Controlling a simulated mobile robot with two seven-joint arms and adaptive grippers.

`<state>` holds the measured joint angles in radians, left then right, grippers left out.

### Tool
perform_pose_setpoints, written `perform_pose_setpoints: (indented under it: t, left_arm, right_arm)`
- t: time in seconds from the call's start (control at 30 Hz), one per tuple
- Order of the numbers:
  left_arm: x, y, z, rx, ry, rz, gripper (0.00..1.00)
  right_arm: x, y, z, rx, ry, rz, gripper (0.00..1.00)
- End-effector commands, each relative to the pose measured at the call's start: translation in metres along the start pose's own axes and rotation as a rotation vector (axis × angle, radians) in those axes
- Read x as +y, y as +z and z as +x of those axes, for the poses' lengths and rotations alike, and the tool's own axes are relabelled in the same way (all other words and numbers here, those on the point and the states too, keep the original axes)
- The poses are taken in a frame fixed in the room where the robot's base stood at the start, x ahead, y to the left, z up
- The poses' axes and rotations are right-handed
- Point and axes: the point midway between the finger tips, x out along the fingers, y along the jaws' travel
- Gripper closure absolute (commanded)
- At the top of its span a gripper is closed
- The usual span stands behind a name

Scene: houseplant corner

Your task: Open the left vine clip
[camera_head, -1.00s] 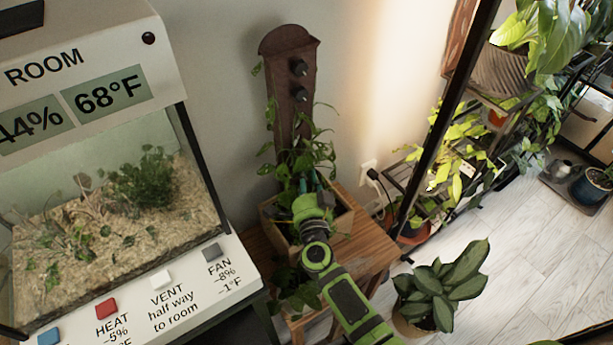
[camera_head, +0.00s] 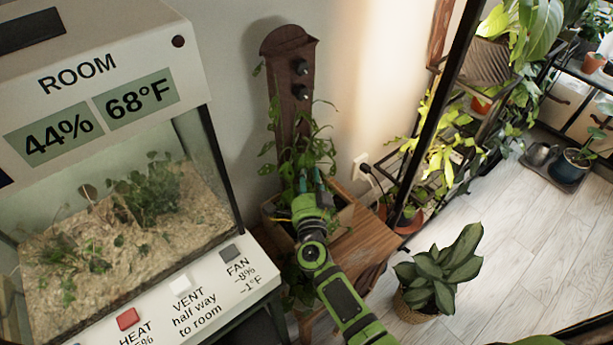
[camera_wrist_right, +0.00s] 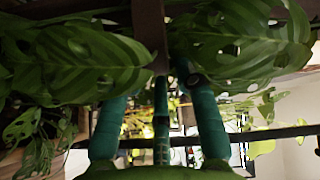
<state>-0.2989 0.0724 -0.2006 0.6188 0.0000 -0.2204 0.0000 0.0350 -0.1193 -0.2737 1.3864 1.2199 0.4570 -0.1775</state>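A dark wooden plank (camera_head: 287,95) with a rounded top stands upright in a wooden planter box (camera_head: 345,215), with a leafy vine (camera_head: 318,150) around its lower part. Two dark knobs, an upper one (camera_head: 302,67) and a lower one (camera_head: 303,93), stick out of the plank. I cannot pick out the left vine clip; leaves may hide it. My right gripper (camera_head: 311,182) is at the vine in front of the plank. In the right wrist view its teal fingers (camera_wrist_right: 160,105) are apart among big leaves (camera_wrist_right: 75,65), with a small dark round part (camera_wrist_right: 196,80) by one finger. My left gripper is out of view.
A terrarium (camera_head: 120,225) with a white control panel stands at the left. The planter is on a wooden stand (camera_head: 365,245). A potted plant (camera_head: 437,272) on the floor and a plant shelf (camera_head: 440,150) are to the right.

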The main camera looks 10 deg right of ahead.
Motion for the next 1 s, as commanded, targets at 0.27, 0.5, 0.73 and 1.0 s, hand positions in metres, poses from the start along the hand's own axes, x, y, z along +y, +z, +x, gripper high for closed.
perform_pose_setpoints:
  t: [0.27, 0.5, 0.73, 1.0]
  left_arm:
    - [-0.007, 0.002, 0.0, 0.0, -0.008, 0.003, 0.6]
    - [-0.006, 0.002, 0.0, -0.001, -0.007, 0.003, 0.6]
    - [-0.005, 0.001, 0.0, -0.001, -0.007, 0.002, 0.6]
    - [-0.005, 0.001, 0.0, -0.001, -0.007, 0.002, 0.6]
  right_arm:
    - [0.001, 0.001, -0.004, -0.002, 0.001, 0.0, 0.69]
    - [0.002, 0.001, -0.039, -0.003, 0.003, 0.001, 0.69]
    - [0.0, 0.0, -0.069, -0.002, 0.001, 0.0, 0.69]
    - [0.0, 0.0, -0.076, -0.001, -0.001, 0.0, 0.69]
